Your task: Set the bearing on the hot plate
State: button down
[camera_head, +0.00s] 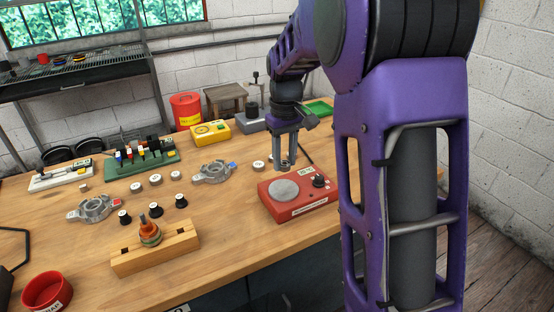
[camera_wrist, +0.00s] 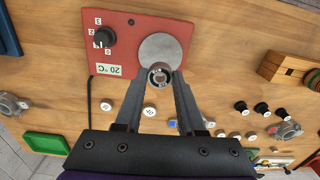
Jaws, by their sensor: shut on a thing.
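The hot plate (camera_head: 300,205) is a red box with a round grey heating disc (camera_head: 283,190) and a black knob. In the wrist view the heating disc (camera_wrist: 160,48) is bare, and a label on the box reads 20 °C. My gripper (camera_head: 284,167) points down behind the hot plate in the head view. In the wrist view my gripper (camera_wrist: 163,78) is shut on a small metal ring-shaped bearing (camera_wrist: 160,76). The bearing overlaps the near edge of the disc in that view; its height above it cannot be told.
Several white-topped round parts (camera_head: 155,179) lie mid-bench. An alternator housing (camera_head: 212,173) lies left of my gripper. A wooden block (camera_head: 155,248) holding a copper-coloured rotor stands at front left. A yellow meter (camera_head: 210,132) and a green tray (camera_head: 318,107) stand behind.

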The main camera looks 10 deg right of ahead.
jog(key=b, duration=0.4)
send_over(284, 189)
jog(key=shift+f, duration=2.35)
jog(key=shift+r+p, duration=0.1)
jog(key=shift+p, duration=0.5)
jog(key=shift+f, duration=0.25)
jog(key=shift+f+b, duration=0.6)
jog(key=shift+f, duration=0.2)
jog(key=shift+f, duration=0.1)
jog(key=shift+c, duration=2.2)
grip_release()
